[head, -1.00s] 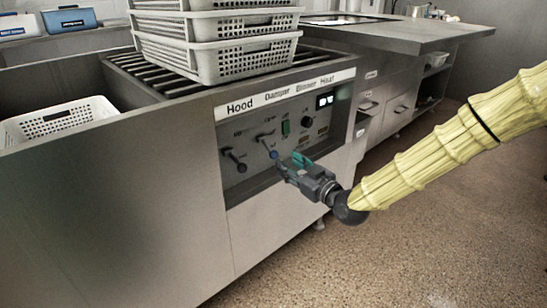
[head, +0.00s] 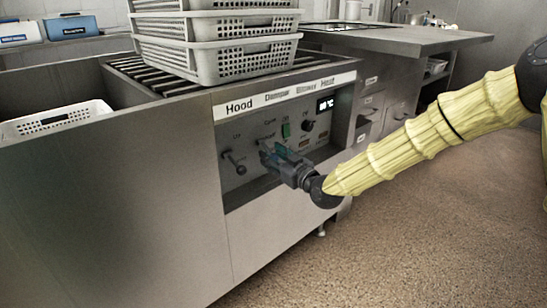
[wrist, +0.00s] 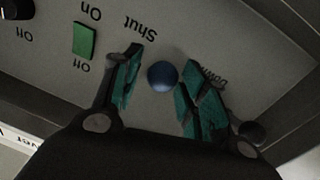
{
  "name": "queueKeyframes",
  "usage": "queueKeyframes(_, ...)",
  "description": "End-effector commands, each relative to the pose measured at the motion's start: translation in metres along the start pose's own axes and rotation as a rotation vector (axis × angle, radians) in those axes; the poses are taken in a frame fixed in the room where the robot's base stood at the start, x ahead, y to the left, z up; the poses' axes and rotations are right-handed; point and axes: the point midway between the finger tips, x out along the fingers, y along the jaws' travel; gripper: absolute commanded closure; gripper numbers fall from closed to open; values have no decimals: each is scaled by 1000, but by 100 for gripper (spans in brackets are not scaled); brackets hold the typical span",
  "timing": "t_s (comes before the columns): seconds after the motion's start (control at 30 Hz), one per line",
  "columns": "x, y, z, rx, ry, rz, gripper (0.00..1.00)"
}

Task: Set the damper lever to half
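The damper lever shows its round blue knob (wrist: 162,75) in the wrist view, under the inverted word "Shut". My gripper (wrist: 160,92) has its teal-padded fingers apart, one on each side of the knob, with visible gaps at both sides. In the head view my gripper (head: 271,152) is at the control panel (head: 238,190) and covers most of the damper lever, so its angle is hard to read. The hood lever (head: 236,164), with a dark knob, stands just left of it.
A green switch (head: 286,130) and a dark dial (head: 307,126) sit right of the damper lever. A dark knob (wrist: 251,132) shows beside my right finger in the wrist view. Stacked perforated baskets (head: 215,60) stand on the counter above. The floor (head: 400,240) is clear.

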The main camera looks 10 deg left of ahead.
Motion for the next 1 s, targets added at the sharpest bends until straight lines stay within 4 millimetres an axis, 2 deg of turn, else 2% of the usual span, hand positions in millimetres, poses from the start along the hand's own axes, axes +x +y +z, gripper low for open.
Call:
queueKeyframes(0.03,0,0,0,0,0,0,68)
queueKeyframes(0.2,0,0,0,0,0,0,99)
queueKeyframes(0.23,0,0,0,0,0,0,100)
queueKeyframes(0.63,-1,2,-5,-3,-23,-3,100)
queueKeyframes(1.0,-4,6,-18,-17,-151,-22,100)
